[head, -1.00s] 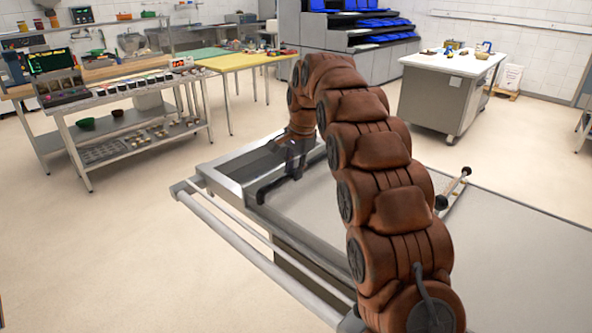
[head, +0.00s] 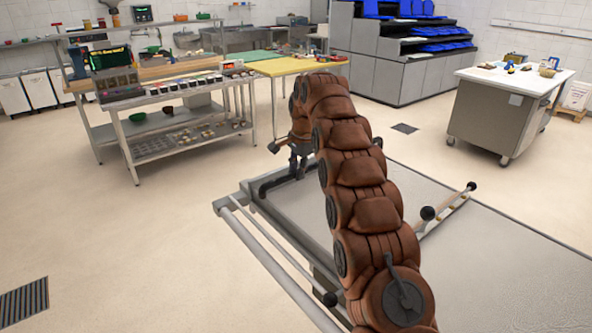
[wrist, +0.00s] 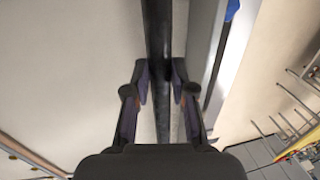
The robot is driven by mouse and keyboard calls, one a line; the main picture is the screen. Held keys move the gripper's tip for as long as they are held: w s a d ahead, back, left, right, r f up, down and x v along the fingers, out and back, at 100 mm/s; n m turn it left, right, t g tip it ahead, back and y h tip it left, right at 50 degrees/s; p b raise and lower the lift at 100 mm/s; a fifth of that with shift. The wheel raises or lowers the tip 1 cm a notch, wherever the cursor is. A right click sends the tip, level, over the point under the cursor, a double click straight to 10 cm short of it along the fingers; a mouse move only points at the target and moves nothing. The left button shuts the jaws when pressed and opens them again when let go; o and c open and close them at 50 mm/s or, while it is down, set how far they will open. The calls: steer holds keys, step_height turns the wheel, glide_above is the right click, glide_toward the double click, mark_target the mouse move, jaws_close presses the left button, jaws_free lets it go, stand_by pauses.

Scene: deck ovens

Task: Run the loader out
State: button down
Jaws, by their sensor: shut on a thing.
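The loader is a long metal frame with a flat, pale grey bed (head: 480,235). A dark crossbar (head: 265,188) runs along its end, close to the frame's edge. My gripper (head: 298,168) is at this bar, with my brown arm reaching over the bed and hiding part of it. In the wrist view the dark bar (wrist: 158,40) runs between the two fingers of my gripper (wrist: 160,85), which are shut on it. The pale bed lies left of the bar there.
A wooden bar with black knobs (head: 447,208) lies across the bed. A steel bench (head: 190,100) stands back left, a white-topped cabinet (head: 495,115) back right. The floor at left is clear, with a grate (head: 22,302).

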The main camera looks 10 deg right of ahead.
steer(key=shift+w+d+r, duration=0.1)
steer(key=shift+w+d, duration=0.05)
steer(key=c, duration=1.1)
jaws_free()
steer(key=shift+o, duration=0.6)
